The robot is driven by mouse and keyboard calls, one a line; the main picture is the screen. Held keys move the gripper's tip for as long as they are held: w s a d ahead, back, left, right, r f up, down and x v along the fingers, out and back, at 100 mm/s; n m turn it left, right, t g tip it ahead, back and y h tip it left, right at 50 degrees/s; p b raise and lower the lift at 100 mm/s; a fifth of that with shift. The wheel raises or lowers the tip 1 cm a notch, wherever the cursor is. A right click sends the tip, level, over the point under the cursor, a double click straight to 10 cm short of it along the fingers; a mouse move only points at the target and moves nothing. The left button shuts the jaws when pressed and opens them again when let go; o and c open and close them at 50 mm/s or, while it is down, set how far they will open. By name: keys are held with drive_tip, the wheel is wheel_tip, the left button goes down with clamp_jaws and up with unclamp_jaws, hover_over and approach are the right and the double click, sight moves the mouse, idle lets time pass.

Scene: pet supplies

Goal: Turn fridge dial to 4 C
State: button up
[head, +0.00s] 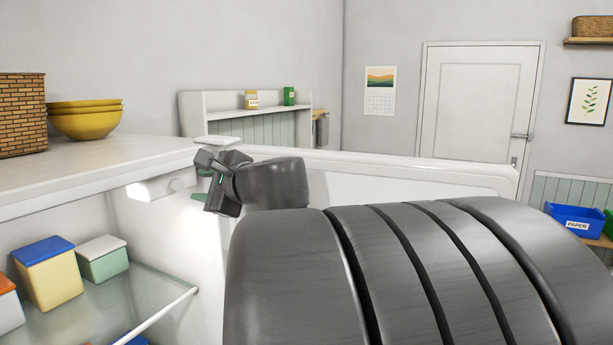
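The white fridge stands open at the left, with its top (120,160) and a white control housing (155,188) under the top's front edge. The dial itself cannot be made out; my gripper covers the right end of the housing. My gripper (207,180) is at that right end, with its dark fingers pointing left. Whether it touches or grips the dial cannot be told, and the gap between its fingers is not clear. My dark arm fills the lower right and hides much of the open fridge door (400,172).
Inside the fridge, a glass shelf (145,290) holds a blue-lidded yellow container (48,275) and a white-lidded green one (103,260). A wicker basket (22,115) and yellow bowls (86,122) stand on top. The fridge door edge runs behind my arm.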

sight(179, 186)
drive_tip(key=p+x, duration=0.1)
drive_tip(key=x, duration=0.7)
drive_tip(key=shift+a+f, duration=0.1)
drive_tip(key=shift+c, duration=0.2)
drive_tip(key=c, duration=0.7)
